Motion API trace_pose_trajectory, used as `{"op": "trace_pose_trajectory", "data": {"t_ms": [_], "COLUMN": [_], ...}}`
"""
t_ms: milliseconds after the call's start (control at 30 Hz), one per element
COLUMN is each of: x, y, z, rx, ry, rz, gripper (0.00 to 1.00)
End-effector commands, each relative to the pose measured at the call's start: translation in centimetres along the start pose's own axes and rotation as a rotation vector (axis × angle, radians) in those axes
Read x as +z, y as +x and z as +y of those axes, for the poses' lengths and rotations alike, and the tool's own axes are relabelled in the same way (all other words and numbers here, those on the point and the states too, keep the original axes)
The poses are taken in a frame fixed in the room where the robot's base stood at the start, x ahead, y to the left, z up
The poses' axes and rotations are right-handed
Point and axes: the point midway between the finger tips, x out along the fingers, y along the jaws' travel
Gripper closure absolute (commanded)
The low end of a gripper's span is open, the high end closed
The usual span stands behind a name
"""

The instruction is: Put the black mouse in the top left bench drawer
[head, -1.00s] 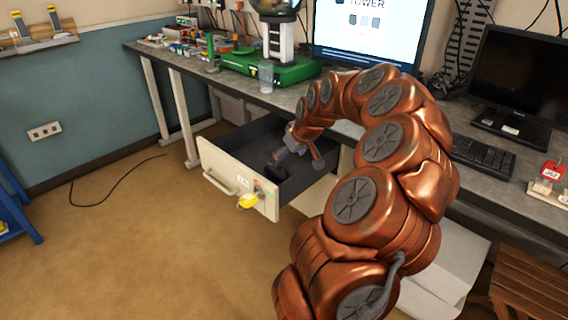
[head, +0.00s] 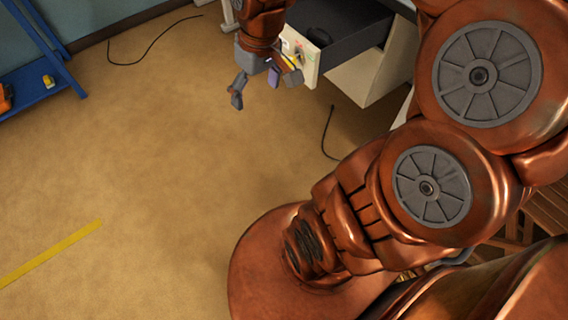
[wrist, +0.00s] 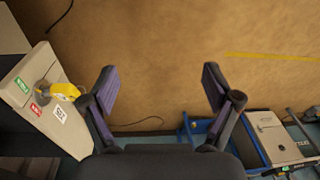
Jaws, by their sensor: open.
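The open bench drawer (head: 312,62) shows at the top of the head view, with a pale front and a dark interior. Its front, with labels and a yellow tag, also shows at the left of the wrist view (wrist: 22,88). My gripper (head: 264,90) is outside the drawer, just in front of and left of its front panel, above the floor. In the wrist view its fingers (wrist: 158,76) are spread, with only floor between them.
A blue stand (head: 68,76) is at the upper left. A black cable (head: 150,42) lies on the floor near the back wall. A yellow stripe (head: 50,254) marks the floor at lower left. The brown floor (head: 170,150) in the middle is clear.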

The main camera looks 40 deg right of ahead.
Motion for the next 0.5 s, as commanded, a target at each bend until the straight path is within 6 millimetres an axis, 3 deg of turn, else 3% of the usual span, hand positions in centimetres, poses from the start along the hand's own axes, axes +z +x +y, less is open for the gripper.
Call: {"op": "trace_pose_trajectory", "data": {"t_ms": [33, 100, 300, 500], "x": [2.5, 5.7, 13.4, 16.4], "y": [0.3, 0.8, 1.7, 2.0], "z": [-2.0, -3.9, -6.8, -7.5], "rx": [0.01, 0.024, 0.061, 0.077], "ry": [-0.008, 0.003, 0.063, 0.103], "rz": [-0.051, -0.118, -0.259, -0.31], "gripper": [0.11, 0.11, 0.11, 0.11]}}
